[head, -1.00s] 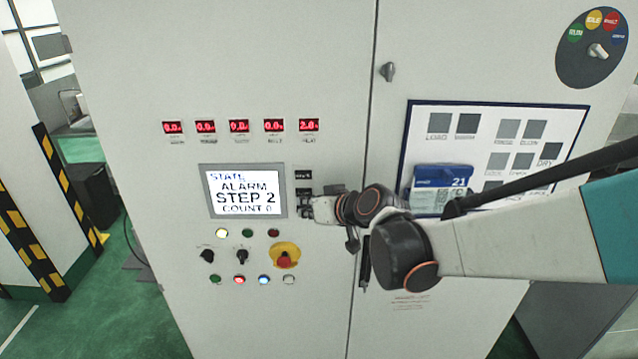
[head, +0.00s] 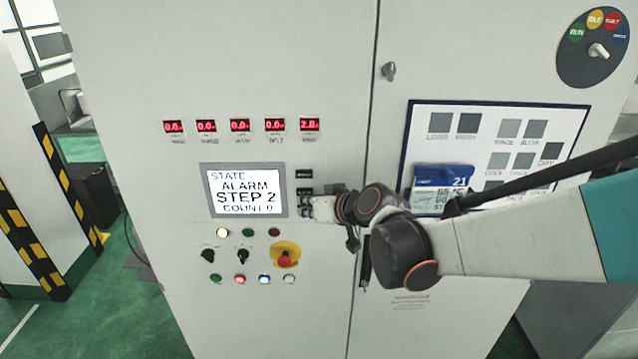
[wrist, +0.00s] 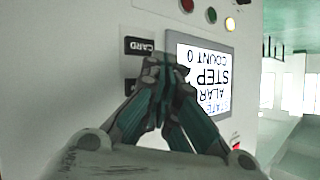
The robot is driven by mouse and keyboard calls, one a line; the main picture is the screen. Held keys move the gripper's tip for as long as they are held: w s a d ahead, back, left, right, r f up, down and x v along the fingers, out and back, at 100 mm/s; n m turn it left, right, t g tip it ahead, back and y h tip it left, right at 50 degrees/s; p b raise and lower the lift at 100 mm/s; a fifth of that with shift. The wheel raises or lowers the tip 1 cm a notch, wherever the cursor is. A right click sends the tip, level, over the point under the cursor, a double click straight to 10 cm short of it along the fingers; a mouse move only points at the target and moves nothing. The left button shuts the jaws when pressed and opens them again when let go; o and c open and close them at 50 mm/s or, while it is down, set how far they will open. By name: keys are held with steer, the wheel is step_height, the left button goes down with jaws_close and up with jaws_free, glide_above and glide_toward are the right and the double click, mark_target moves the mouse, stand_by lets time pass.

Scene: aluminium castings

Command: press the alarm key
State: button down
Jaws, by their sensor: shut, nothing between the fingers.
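A column of small black keys (head: 304,174) runs down the right side of the screen (head: 211,207) on the grey cabinet. Their labels are too small to read in the head view, so I cannot tell which is the alarm key. The screen reads STATE, ALARM, STEP 2, COUNT 0. My gripper (head: 311,207) is shut and empty at the lower part of this column. In the wrist view, which is upside down, the gripper (wrist: 164,64) hides part of the column. One key labelled CARD (wrist: 139,46) shows beside the fingertips. I cannot tell whether the tips touch the panel.
Below the screen are lamps, two black knobs and a red emergency stop (head: 285,259) on a yellow base. Several red digital displays (head: 239,125) sit above.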

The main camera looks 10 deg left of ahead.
steer(key=shift+w, duration=0.15)
steer(key=shift+w+a, duration=0.1)
steer(key=shift+w, duration=0.15)
steer(key=shift+w+b, duration=0.3)
steer(key=shift+w, duration=0.05)
stand_by(0.7)
steer(key=shift+s, duration=0.8)
